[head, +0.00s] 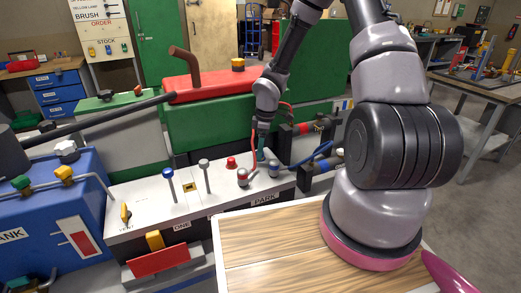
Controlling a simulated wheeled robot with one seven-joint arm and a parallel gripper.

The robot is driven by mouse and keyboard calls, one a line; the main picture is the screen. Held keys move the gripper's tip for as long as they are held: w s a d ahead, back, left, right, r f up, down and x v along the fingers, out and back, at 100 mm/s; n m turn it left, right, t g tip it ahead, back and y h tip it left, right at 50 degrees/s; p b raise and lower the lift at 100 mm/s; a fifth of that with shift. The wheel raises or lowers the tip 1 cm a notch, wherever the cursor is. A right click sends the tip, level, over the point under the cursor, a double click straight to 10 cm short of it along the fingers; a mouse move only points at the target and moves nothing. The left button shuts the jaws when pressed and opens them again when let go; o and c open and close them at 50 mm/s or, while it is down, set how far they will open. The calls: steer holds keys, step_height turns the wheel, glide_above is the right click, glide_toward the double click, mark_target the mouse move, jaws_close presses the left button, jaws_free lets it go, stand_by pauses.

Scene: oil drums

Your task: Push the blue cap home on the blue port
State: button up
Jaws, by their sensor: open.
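My gripper (261,154) is small in the head view, pointing down over the right end of the white panel, behind the red and blue fittings. Its fingers are partly hidden by the red hose, and I see nothing clearly held. A blue-collared fitting (274,168) with a grey body stands on the panel just below and right of my gripper; I cannot tell whether they touch. A black block with a blue band (309,173) is at the panel's right end. I cannot tell which blue part is the cap or the port, nor how the cap sits.
A blue hose (318,155) runs right. Left are a grey-topped lever (204,164) and a blue-topped lever (168,173). A green tank (210,122) rises behind. A wooden top (270,238) lies in front.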

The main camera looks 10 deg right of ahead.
steer(key=s+d+r+m+t+h, duration=0.1)
steer(key=s+d+r+m, duration=0.15)
steer(key=r, duration=0.65)
steer(key=s+d+r+m+t+h, duration=0.1)
steer(key=s+d+r+m, duration=0.15)
steer(key=r, duration=0.75)
steer(key=s+d+r+m, duration=0.2)
steer(key=r+m, duration=0.2)
steer(key=r, duration=0.5)
steer(key=s+a+r+m+t+y, duration=0.1)
steer(key=s+r+m+t, duration=0.3)
steer(key=s+r+m, duration=0.5)
steer(key=s+r+y, duration=0.1)
steer(key=s+r, duration=0.4)
steer(key=s, duration=0.1)
steer(key=shift+a+m+t+y, duration=0.25)
steer(key=shift+m+t+y, duration=0.05)
steer(key=shift+y, duration=0.1)
steer(key=shift+c, duration=0.3)
